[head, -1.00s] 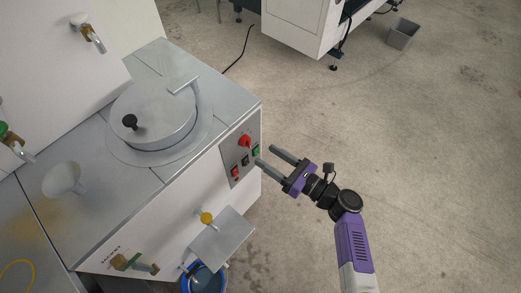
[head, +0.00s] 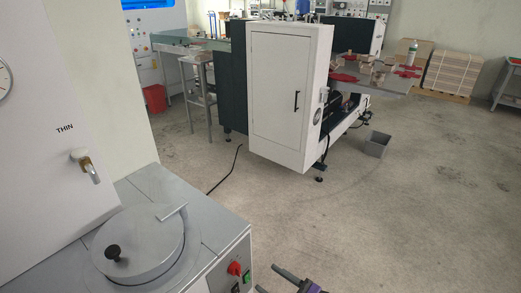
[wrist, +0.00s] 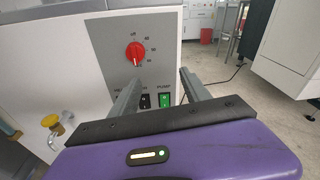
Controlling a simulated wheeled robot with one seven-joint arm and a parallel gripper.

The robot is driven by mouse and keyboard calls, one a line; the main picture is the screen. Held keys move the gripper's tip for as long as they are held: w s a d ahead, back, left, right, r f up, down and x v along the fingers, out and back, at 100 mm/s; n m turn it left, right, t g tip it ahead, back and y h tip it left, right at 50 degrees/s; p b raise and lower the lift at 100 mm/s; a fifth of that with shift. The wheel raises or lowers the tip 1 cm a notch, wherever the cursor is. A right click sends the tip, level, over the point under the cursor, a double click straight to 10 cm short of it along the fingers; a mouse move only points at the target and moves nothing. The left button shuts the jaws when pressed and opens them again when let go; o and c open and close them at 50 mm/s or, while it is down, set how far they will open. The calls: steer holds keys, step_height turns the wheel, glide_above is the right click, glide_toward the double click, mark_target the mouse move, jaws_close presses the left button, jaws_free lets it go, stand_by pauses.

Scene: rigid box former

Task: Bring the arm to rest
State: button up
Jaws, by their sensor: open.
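My gripper (head: 288,281) shows at the bottom edge of the head view, with only its grey fingers and a bit of its purple body in the picture. In the wrist view my gripper (wrist: 160,92) is open, its two fingers apart and nothing between them. It points at the control panel of the metal machine (head: 215,230). A red knob (wrist: 134,53) sits on that panel above a green switch (wrist: 164,99) and a dark switch. The left finger overlaps the panel in the wrist view; I cannot tell whether it touches. The rest of my arm is out of view.
The machine's round lid (head: 138,245) with a black knob is at the lower left. The floor (head: 400,220) at the right is clear.

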steer(key=s+d+n+t+h, duration=0.3)
steer(key=s+d+n+h, duration=0.7)
steer(key=s+d+n, duration=0.4)
steer(key=s+d+r+n+h, duration=0.1)
steer(key=s+r+n, duration=0.4)
steer(key=s+r, duration=0.4)
steer(key=s+d+r+n+t+h, duration=0.1)
steer(key=s+r+n, duration=0.4)
steer(key=s, duration=1)
step_height(320, 180, up, 4)
steer(key=shift+s+d+f+h, duration=0.15)
steer(key=shift+s+d+h, duration=0.15)
steer(key=shift+s+d, duration=0.1)
